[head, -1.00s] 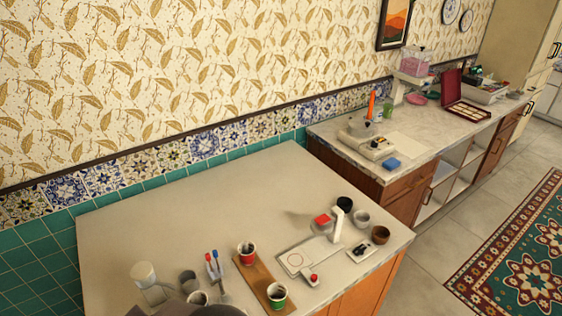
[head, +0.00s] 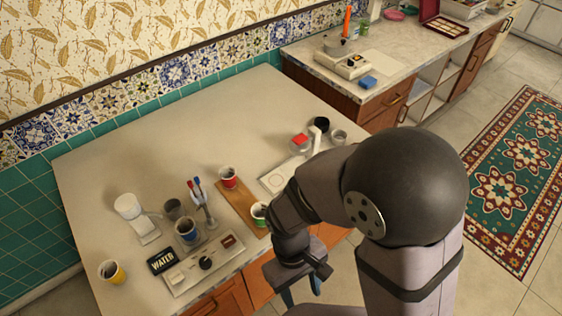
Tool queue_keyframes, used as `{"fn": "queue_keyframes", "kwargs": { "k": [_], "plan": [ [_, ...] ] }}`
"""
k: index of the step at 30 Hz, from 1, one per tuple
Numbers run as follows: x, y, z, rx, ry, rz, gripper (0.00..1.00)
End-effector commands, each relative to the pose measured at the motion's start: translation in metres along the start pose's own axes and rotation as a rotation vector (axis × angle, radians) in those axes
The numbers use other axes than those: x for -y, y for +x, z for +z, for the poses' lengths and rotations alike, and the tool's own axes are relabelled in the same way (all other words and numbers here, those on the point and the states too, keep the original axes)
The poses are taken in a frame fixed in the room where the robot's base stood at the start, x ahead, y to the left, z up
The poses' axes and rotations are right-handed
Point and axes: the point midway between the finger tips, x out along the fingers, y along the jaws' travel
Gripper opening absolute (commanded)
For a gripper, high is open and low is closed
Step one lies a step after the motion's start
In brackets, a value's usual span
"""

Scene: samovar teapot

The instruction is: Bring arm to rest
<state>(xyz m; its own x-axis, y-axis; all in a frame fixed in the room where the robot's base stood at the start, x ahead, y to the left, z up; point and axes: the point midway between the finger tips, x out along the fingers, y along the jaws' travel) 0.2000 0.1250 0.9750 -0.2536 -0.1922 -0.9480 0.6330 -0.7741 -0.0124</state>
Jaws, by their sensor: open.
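My arm rises on the right side of the head view, bent over the front edge of the near counter (head: 130,190). My gripper (head: 302,292) hangs pointing down in front of the counter's wooden front. Its two fingers are spread and nothing shows between them. The arm hides the counter's front right corner and part of the white board (head: 277,181).
Near the gripper, a green cup (head: 259,215) and a red cup (head: 228,178) stand on a wooden strip (head: 238,203). A patterned rug (head: 510,190) lies right.

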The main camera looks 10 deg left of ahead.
Motion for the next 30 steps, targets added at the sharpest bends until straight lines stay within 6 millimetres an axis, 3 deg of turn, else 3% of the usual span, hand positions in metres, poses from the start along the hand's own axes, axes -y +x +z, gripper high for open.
{"fn": "queue_keyframes", "kwargs": {
  "k": [1, 9, 15, 21, 30],
  "plan": [
    [-0.020, -0.008, 0.008, -0.031, 0.059, -0.007, 0.46],
    [-0.094, -0.051, 0.019, -0.235, 0.418, -0.073, 0.46],
    [-0.134, -0.066, 0.031, -0.315, 0.602, -0.086, 0.46],
    [-0.147, -0.064, 0.040, -0.315, 0.673, -0.097, 0.46],
    [-0.148, -0.064, 0.040, -0.314, 0.678, -0.098, 0.46]
  ]
}}
